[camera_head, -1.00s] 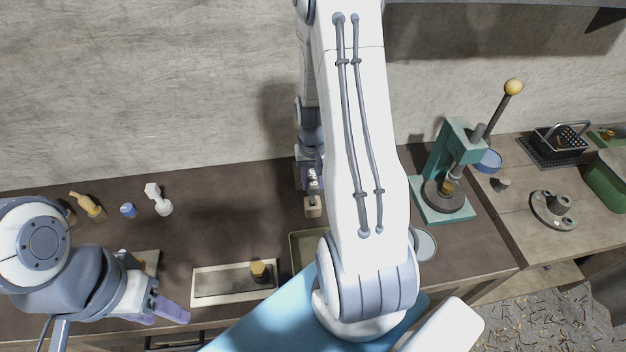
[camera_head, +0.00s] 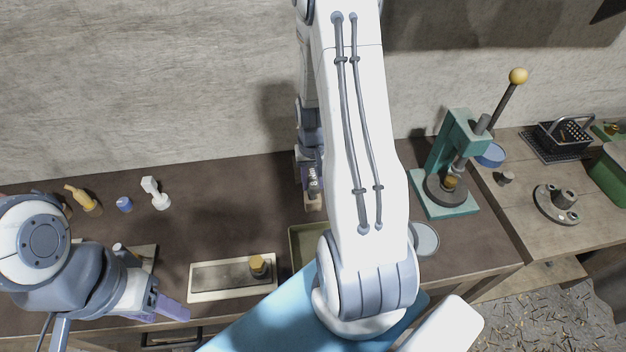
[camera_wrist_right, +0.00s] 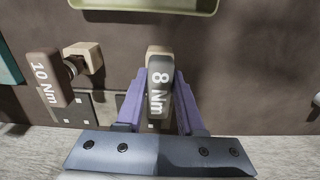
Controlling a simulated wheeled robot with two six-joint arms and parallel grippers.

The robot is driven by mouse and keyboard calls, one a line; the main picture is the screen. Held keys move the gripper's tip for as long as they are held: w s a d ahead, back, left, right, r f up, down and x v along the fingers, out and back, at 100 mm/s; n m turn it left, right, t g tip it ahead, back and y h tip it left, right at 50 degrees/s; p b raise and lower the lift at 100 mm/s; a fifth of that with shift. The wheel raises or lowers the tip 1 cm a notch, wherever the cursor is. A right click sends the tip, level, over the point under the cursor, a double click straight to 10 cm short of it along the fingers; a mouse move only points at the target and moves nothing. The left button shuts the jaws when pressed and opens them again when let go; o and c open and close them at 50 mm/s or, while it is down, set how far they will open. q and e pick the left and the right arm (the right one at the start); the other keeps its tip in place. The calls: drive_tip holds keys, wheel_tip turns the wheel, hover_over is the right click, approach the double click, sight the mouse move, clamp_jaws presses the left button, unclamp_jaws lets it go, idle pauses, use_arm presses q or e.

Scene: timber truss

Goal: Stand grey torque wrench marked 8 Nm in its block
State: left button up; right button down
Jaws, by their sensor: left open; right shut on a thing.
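The grey torque wrench marked 8 Nm (camera_wrist_right: 160,88) is between the purple fingers of my right gripper (camera_wrist_right: 158,104), which is shut on it. In the head view the wrench (camera_head: 314,178) is above a small pale wooden block (camera_head: 313,202). That block's edge (camera_wrist_right: 158,49) shows just behind the wrench in the right wrist view. The wrench hides most of the block, so I cannot tell whether its lower end is inside. My left gripper (camera_head: 172,306) is open and empty at the front left of the bench.
An olive tray (camera_head: 303,236) lies in front. A green press (camera_head: 450,165) stands to the right.

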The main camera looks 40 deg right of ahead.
drive_tip(key=shift+f, duration=0.45)
drive_tip(key=shift+c, duration=2.2)
unclamp_jaws()
wheel_tip(320, 180, up, 10)
drive_tip(key=shift+r+b, duration=0.2)
drive_tip(key=shift+b, duration=0.95)
drive_tip(key=shift+a, duration=0.1)
